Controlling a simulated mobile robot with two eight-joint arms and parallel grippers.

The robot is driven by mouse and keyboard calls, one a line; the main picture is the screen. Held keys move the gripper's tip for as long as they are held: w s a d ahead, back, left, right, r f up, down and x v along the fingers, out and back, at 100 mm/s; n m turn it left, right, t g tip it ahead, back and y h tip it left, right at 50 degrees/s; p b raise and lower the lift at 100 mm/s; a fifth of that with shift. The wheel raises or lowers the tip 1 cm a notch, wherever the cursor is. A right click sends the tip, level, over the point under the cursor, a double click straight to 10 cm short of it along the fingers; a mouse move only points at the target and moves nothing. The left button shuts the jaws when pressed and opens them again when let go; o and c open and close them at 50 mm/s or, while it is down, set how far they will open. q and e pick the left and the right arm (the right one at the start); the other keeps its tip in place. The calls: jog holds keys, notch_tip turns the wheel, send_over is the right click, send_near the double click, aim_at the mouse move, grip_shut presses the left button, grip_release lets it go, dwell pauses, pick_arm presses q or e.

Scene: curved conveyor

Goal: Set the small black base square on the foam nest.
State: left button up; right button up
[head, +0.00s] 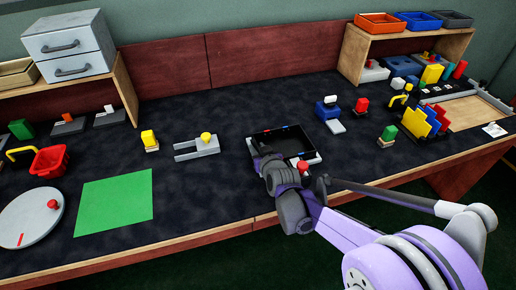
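A black square piece (282,141) with small red and blue marks on its rim lies over a pale plate (315,157) near the middle of the table. I cannot tell for sure which part is the small black base and which the foam nest. My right gripper (262,158) is at the front left edge of the black piece, reaching in from the lower right. Its wrist hides the front of the piece and its own fingertips, so I cannot see whether it holds anything. A red knob (302,166) shows beside the wrist. My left gripper is out of view.
A grey slotted block with a yellow knob (205,138) stands to the left, a blue block (326,111) to the right. A green mat (113,201), white disc (30,217) and red bin (49,160) are farther left. A coloured plate rack (424,123) stands right. The back middle is clear.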

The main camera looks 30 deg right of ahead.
jog(key=shift+r, duration=0.15)
jog(key=shift+s+r, duration=0.2)
jog(key=p+v, duration=0.3)
jog(key=v, duration=0.8)
jog(key=shift+s+a+r, duration=0.1)
jog(key=shift+s+a, duration=0.05)
jog(key=shift+s, duration=0.1)
jog(key=s+a+f+g+y, duration=0.1)
jog(key=s+a, duration=0.1)
jog(key=s+a+f+n+g, duration=0.1)
jog(key=s+a, duration=0.2)
jog(key=s+a+f+g+y, duration=0.1)
jog(key=s+a+f+g, duration=0.1)
jog(key=s+a, duration=0.1)
jog(key=shift+s+a+f+n+y, duration=0.1)
jog(key=shift+a+n+y, duration=0.1)
jog(key=shift+n+y, duration=0.1)
jog(key=s+a+f+g, duration=0.1)
jog(key=s, duration=0.3)
jog(key=s+a+f+g, duration=0.1)
jog(key=s+g, duration=0.1)
jog(key=s, duration=0.2)
jog(key=s+a+f+n+g, duration=0.1)
jog(key=s+a, duration=0.1)
jog(key=s, duration=0.2)
jog(key=shift+f+g+y, duration=0.25)
jog(key=shift+g+y, duration=0.05)
jog(key=shift+p, duration=0.3)
